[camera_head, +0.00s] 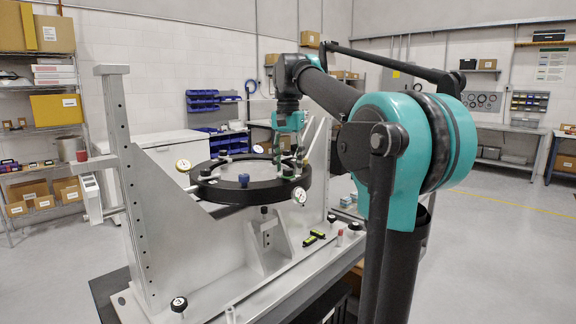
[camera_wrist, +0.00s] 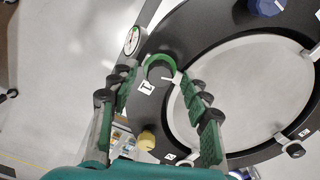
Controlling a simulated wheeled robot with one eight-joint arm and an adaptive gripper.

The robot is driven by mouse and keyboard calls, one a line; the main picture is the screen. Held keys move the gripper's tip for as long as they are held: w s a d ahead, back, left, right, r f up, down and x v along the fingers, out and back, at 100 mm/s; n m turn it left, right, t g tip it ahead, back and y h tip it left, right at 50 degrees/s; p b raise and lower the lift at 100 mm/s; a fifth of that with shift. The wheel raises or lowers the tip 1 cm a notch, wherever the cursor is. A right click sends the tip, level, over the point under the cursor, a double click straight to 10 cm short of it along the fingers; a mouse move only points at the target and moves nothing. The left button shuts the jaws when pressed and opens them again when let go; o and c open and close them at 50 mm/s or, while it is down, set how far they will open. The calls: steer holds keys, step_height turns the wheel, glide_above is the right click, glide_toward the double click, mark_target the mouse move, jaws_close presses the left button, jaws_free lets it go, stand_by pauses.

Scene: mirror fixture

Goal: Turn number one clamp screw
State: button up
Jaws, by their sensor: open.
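The clamp screw between my fingers is a dark knob with a green rim and a white pointer (camera_wrist: 160,68), on the black ring (camera_head: 225,193) of the mirror fixture. A small white tag (camera_wrist: 147,87) beside it seems to carry a 1. My gripper (camera_wrist: 157,78) is open, with one finger on each side of the knob; I see space between the pads and the knob. In the head view my gripper (camera_head: 291,160) points down over the ring's right side, and its fingers partly hide the knob there. The round mirror (camera_wrist: 235,85) lies inside the ring.
A dial gauge (camera_wrist: 132,40) stands at the rim close to my left finger. A tall grey bracket (camera_head: 122,170) rises at the left.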

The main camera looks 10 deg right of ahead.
mark_target(288, 169)
step_height(288, 169, up, 12)
stand_by(0.5)
steer(key=shift+f, duration=0.15)
